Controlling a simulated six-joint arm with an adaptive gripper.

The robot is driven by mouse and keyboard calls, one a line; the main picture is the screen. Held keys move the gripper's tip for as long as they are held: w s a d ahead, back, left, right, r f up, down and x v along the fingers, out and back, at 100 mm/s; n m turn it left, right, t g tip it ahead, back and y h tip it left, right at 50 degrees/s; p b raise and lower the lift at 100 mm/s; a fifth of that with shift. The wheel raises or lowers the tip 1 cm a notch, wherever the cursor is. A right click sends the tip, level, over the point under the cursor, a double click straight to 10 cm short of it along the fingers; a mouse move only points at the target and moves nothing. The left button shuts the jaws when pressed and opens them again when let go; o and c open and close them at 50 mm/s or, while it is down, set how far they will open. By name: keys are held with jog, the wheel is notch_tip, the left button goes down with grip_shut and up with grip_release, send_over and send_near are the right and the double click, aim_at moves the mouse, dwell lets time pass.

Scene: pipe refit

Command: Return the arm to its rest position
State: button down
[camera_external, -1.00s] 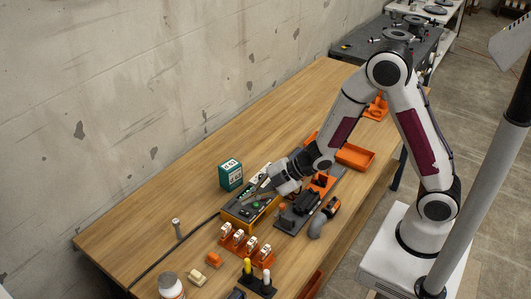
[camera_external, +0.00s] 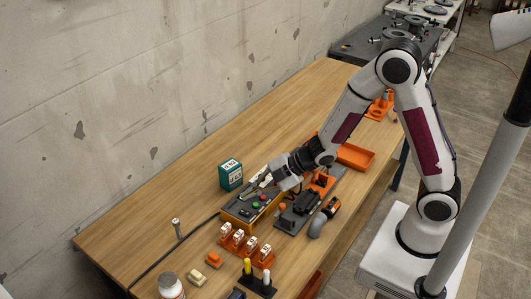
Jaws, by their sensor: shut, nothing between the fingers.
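My gripper (camera_external: 252,187) is shut and appears empty. It is just above the far end of the yellow control box (camera_external: 238,217), which has a dark top with coloured buttons. My arm reaches down and left from its white base at the right. The tips are small in this view, and I cannot tell whether they touch the box.
A green box (camera_external: 231,174) stands left of the gripper. A dark fixture (camera_external: 292,219) and a grey pipe elbow (camera_external: 317,226) lie to the right. An orange tray (camera_external: 356,157) sits near my forearm. The wooden table (camera_external: 150,224) is clear at the left.

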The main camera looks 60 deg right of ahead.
jog(key=s+d+r+m+h, duration=0.35)
jog(key=d+r, duration=0.25)
jog(key=d, duration=0.2)
jog(key=s+d+r+m+h, duration=0.2)
jog(key=s+d+r+m, duration=0.1)
jog(key=d+r+m, duration=0.3)
jog(key=s+d+r+m+g, duration=0.1)
jog(key=s+m, duration=0.3)
jog(key=s, duration=0.7)
jog(key=s+d+r+m+g, duration=0.1)
jog(key=s+d+r+m, duration=0.2)
jog(key=s, duration=0.8)
jog(key=shift+d+r+m+g+h, duration=0.2)
jog(key=shift+r+m+g+h, duration=0.2)
jog(key=shift+r+m, duration=0.25)
dwell(1.2)
